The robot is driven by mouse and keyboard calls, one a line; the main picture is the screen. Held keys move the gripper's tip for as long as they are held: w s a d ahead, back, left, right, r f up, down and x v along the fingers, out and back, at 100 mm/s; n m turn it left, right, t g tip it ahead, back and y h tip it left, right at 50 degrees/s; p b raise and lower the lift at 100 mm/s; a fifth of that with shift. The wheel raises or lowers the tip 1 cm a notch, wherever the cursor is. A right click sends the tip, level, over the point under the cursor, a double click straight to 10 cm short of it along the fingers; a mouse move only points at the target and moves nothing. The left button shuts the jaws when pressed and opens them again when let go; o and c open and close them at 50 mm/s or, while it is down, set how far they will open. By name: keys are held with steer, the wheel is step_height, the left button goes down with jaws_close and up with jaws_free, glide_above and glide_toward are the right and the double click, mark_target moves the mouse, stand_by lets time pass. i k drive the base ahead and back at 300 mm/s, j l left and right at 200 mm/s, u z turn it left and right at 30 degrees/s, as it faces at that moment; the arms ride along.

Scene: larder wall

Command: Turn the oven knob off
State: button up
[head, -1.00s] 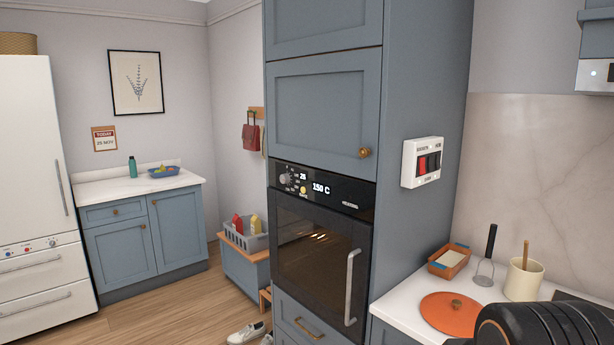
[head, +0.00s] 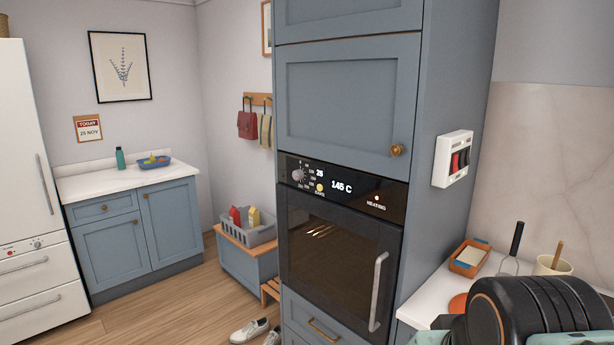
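The oven (head: 335,255) is built into a tall blue cabinet, its black door shut. The oven knob (head: 298,175) is a small grey dial at the left of the black control panel, with small markings around it. Its pointer is too small to read. Beside it the display (head: 341,187) reads 145 C, with a smaller 25 above and left. A yellowish light (head: 320,188) glows beneath the 25. A small light (head: 376,198) is lit above the word HEATING. My gripper is not in view; what seems to be part of my black arm fills the lower right corner.
The oven's vertical handle (head: 378,292) sticks out at the door's right. A switch box (head: 453,158) is on the cabinet side. A counter (head: 425,312) with a tray (head: 469,258) and crock (head: 553,266) is at right. Shoes (head: 249,330) lie on the floor.

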mark_target(298, 175)
steer(key=i+j, duration=0.15)
steer(key=j, duration=0.2)
steer(key=i+j, duration=0.2)
steer(key=j, duration=0.15)
steer(key=i+j+z, duration=0.1)
steer(key=j, duration=0.25)
steer(key=i+j, duration=0.2)
steer(key=j, duration=0.15)
steer(key=i+j+z, duration=0.1)
steer(key=j, duration=0.25)
steer(key=i+j, duration=0.2)
steer(key=j, duration=0.2)
steer(key=i+j, duration=0.15)
steer(key=j, duration=0.2)
steer(key=i+j+z, duration=0.1)
steer(key=j, duration=0.3)
steer(key=i, duration=0.05)
